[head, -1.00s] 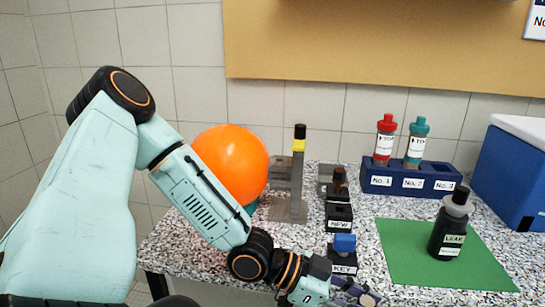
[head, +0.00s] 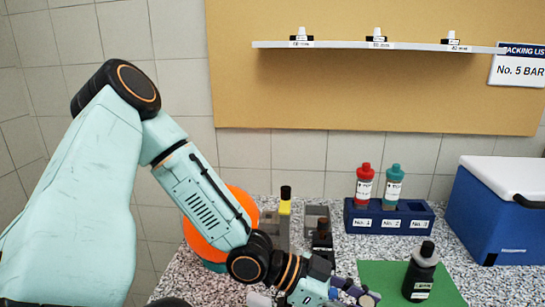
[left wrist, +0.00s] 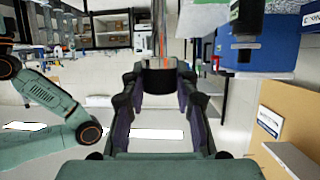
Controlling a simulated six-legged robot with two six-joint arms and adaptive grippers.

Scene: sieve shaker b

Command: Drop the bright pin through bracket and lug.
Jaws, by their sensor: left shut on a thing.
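My left gripper (head: 352,292) is at the bottom of the head view, low over the near part of the counter. In the left wrist view its fingers (left wrist: 160,100) are closed on a dark round piece (left wrist: 160,79). A thin shiny rod (left wrist: 161,35) extends up from that piece and looks like the bright pin; the head view does not show it clearly. My right gripper is not in view.
A dark-topped piece (head: 322,232) is near the post. A blue rack (head: 362,218) holds red-capped and teal-capped bottles. A black bottle (head: 419,275) stands on a green mat (head: 375,270). A blue cooler (head: 490,215) is right.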

